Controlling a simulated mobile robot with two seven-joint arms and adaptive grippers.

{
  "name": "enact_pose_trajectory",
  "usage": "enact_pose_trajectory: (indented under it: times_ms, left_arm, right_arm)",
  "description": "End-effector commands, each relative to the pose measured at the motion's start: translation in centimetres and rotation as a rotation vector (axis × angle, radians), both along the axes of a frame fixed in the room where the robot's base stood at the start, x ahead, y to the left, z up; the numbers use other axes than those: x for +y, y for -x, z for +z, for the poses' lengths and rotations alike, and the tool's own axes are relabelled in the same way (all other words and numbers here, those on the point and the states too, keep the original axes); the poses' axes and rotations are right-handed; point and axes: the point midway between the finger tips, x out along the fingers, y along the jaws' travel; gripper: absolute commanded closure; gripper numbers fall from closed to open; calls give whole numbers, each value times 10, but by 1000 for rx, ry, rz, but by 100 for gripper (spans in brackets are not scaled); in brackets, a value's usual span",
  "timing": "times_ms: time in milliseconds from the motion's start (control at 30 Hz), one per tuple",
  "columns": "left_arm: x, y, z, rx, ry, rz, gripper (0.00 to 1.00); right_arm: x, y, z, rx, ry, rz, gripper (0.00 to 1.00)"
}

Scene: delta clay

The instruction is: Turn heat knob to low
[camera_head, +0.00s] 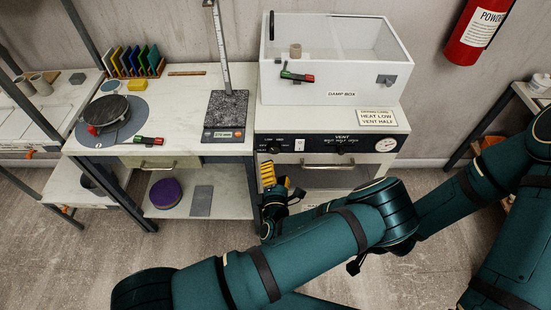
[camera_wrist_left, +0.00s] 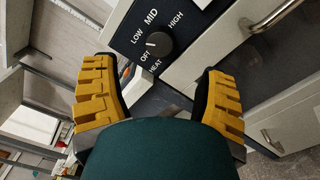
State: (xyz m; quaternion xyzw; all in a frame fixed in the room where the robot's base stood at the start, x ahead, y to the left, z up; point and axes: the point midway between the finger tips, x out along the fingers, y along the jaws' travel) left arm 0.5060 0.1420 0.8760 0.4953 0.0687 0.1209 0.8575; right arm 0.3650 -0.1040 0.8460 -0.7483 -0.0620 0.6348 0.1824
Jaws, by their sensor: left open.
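The heat knob (camera_wrist_left: 158,45) is a round black knob on the dark panel in the left wrist view, with OFF, LOW, MID and HIGH printed around it. Its short white mark points left, toward the OFF and LOW side; the exact setting is hard to tell. In the head view the knob (camera_head: 272,148) is small, at the left of the panel. My left gripper (camera_wrist_left: 162,90) has yellow ridged fingers spread wide with nothing between them. The knob lies ahead of the fingers, apart from them. In the head view this gripper (camera_head: 275,178) is just below the knob. My right gripper does not show.
The dark control panel (camera_head: 325,144) also carries a vent knob (camera_head: 342,150), a white switch and a gauge (camera_head: 386,145). A card (camera_head: 377,118) above reads HEAT LOW, VENT HALF. A drawer handle (camera_head: 329,166) sticks out below the panel.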

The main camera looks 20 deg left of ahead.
Motion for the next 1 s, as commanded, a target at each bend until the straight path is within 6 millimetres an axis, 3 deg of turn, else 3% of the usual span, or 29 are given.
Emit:
enact_pose_trajectory:
  times_ms: [100,300,867,1000]
  left_arm:
    - [-5,18,0,1,0,0,28]
    - [-9,33,0,-1,0,0,28]
    - [-9,34,0,-1,1,2,28]
    - [7,40,-3,9,36,91,28]
  right_arm:
    - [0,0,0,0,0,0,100]
    - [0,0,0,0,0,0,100]
    - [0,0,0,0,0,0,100]
    - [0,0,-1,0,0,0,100]
